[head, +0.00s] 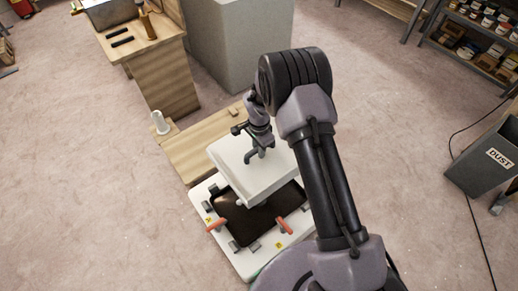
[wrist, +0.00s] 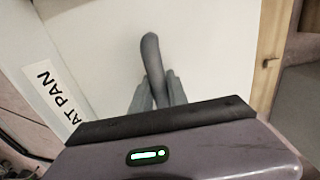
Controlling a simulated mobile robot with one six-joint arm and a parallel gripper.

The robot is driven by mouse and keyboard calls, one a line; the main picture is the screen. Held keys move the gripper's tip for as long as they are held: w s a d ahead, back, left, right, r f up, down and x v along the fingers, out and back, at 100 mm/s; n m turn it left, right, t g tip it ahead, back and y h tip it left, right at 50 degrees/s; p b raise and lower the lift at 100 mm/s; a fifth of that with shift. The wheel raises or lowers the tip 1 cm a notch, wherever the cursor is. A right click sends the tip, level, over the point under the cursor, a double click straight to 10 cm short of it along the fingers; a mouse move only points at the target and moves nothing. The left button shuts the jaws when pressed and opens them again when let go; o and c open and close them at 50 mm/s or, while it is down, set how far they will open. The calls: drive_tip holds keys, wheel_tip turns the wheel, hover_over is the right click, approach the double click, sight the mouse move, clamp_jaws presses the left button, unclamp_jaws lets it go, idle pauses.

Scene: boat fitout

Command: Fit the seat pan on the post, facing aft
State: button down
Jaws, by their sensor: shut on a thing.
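The white seat pan (head: 228,156) is a shallow tray-like piece; the wrist view shows its white face (wrist: 95,30) with a label (wrist: 50,98) reading "AT PAN", the rest cut off. My gripper (head: 258,150) is shut on the grey curved handle (wrist: 153,55) standing on the pan. The pan overlaps the far part of a white frame (head: 240,262) in the head view; I cannot tell whether they touch. A short white upright cylinder (head: 160,122), possibly the post, stands at the left end of the low wooden platform (head: 190,150). The pan's underside is hidden.
The white frame has a dark opening (head: 245,220) and orange-handled clamps (head: 285,226). A wooden bench (head: 160,65) and a grey block (head: 240,40) stand behind. A dust bin (head: 480,160) with a cable is at right. Floor at left is clear.

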drive_tip(key=c, duration=1.2)
unclamp_jaws()
wheel_tip(320, 180, up, 17)
drive_tip(key=p, duration=0.4)
drive_tip(key=shift+r, duration=0.2)
